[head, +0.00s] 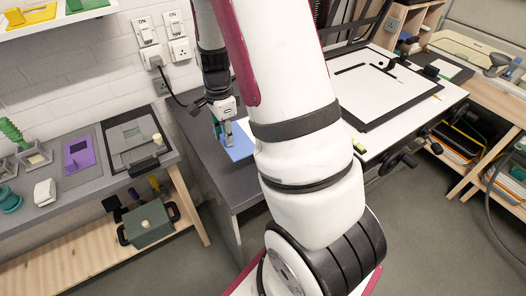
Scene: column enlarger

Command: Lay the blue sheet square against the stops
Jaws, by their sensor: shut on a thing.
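The blue sheet (239,147) is at the grey counter, left of my arm; my arm hides its right part. My gripper (227,138) points down at the sheet's left part and is shut on it. Whether the sheet touches the counter or is slightly raised is too small to tell. A white board with a black border (388,92) lies on the white table to the right. Thin black bars (352,69) on it look like the stops. My gripper is well to the left of them.
The grey counter (205,150) has bare room around the sheet. A side bench at left holds a purple frame (79,155) and a grey frame (131,138). A green box (147,222) stands on the shelf below. Black knobs (408,160) stick out from the white table's front.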

